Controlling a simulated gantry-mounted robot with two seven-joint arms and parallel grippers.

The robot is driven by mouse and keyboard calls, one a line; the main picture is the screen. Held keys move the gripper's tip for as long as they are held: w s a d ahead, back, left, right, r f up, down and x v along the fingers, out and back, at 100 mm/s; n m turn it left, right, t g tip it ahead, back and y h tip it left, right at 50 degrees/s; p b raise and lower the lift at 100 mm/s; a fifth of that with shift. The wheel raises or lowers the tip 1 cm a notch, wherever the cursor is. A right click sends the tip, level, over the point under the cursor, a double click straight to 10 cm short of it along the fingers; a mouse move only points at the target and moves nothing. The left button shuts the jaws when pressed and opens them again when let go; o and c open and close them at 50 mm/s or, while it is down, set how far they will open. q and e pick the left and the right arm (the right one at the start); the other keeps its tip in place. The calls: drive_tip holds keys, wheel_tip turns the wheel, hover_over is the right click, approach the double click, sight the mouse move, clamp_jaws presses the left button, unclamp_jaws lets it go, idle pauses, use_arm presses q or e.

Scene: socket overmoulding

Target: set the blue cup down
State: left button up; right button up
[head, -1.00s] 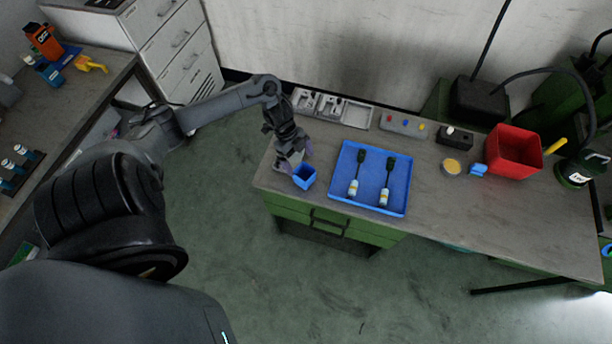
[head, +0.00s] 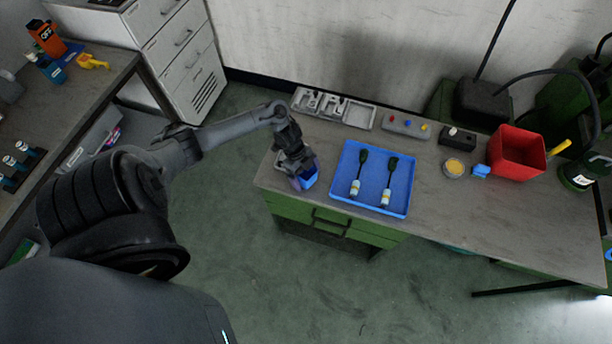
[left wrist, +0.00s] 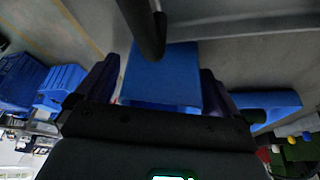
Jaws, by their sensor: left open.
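The blue cup (head: 309,179) is at the front left corner of the workbench, left of the blue tray. My left gripper (head: 299,174) is over and around it and covers part of it. In the left wrist view the cup (left wrist: 162,76) lies between the two purple fingers of my left gripper (left wrist: 158,88), which is open. I cannot tell whether a finger touches the cup, or whether its base rests on the bench. My right gripper is not in view.
Behind are a grey fixture tray (head: 358,115) and a button box (head: 405,125). A red bin (head: 517,150) stands farther right. The bench's front edge is close to the cup.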

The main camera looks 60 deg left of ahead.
use_arm(q)
drive_tip(key=c, duration=1.1)
drive_tip(key=shift+r, duration=0.2)
